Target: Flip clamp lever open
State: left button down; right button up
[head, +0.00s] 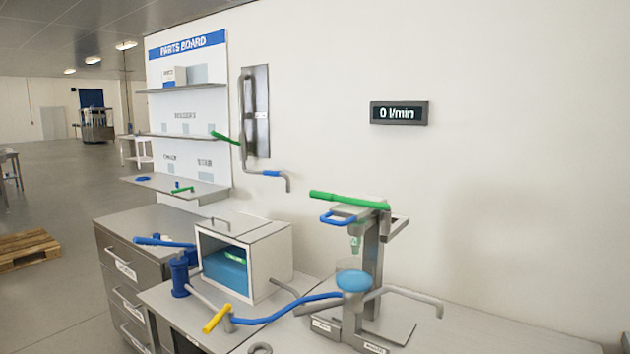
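A filling stand (372,265) stands on the bench at right of centre. A long green lever (348,200) lies nearly level across its top, with a blue loop handle (340,218) just below. A blue round-topped part (353,281) sits lower on the stand, and a grey bar (410,296) reaches right. A yellow handle (216,318) tilts up at the bench's front, beside a blue hose (285,312). I cannot tell which of these is the clamp lever. Neither of my grippers is in view.
A white open-fronted box (270,240) with blue contents and a blue cylinder (179,275) stand left on the bench. A drawer cabinet (120,285) and parts board (190,100) are further left. The wall display (399,112) reads 0 l/min. The right bench (490,325) is clear.

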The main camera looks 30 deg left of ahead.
aim_at(322, 196)
jog(key=i+j, duration=0.1)
jog(key=j, duration=0.4)
jog(key=i+j, duration=0.1)
jog(key=j, duration=0.35)
jog(key=i+j, duration=0.1)
jog(key=j, duration=0.9)
jog(key=i+j, duration=0.15)
jog(key=j, duration=0.3)
jog(key=z, duration=0.05)
